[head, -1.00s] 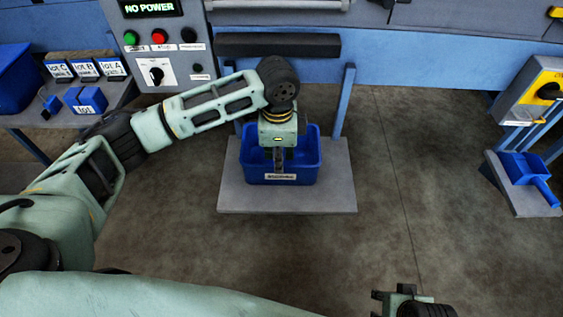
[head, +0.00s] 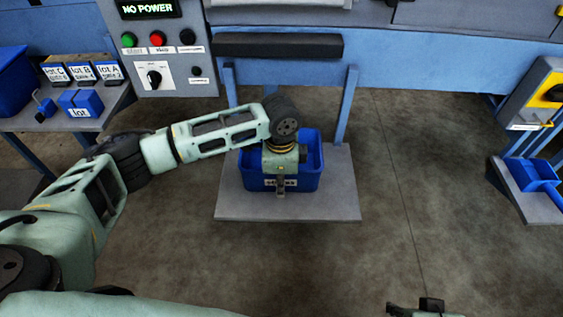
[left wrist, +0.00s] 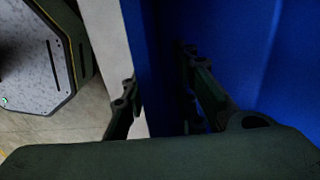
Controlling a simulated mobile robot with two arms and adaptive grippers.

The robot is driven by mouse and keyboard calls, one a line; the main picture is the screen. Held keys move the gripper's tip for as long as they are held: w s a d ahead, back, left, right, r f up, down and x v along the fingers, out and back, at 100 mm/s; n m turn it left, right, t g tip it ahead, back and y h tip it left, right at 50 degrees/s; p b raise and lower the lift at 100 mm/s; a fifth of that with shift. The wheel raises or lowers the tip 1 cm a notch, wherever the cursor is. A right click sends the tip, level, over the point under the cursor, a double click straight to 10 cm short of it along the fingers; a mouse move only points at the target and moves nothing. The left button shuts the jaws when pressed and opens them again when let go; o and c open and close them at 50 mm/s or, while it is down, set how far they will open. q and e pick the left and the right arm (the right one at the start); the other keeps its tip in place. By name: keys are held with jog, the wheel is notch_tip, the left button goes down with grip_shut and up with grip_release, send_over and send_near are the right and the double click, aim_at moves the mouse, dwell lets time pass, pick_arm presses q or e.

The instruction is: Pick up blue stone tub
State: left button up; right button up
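The blue stone tub (head: 309,180) sits upright on a low grey platform (head: 335,207), with a label on its front wall. My left gripper (head: 280,187) points down at the tub's front rim and covers part of the label. In the left wrist view the fingers of my left gripper (left wrist: 160,95) are apart. One is over the inside of the blue tub (left wrist: 250,60), the other outside its wall. Contact with the wall cannot be told. My right gripper (head: 425,306) is only partly in view at the bottom edge, away from the tub.
A control panel (head: 170,55) reading "NO POWER" stands at the back left. A side table (head: 100,110) with lot labels and blue items is on the left. A blue scoop (head: 535,175) lies on a stand at the right. The floor right of the platform is clear.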

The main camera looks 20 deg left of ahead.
pick_arm(q)
jog(key=shift+c, duration=0.5)
grip_shut()
jog(key=shift+r, duration=0.1)
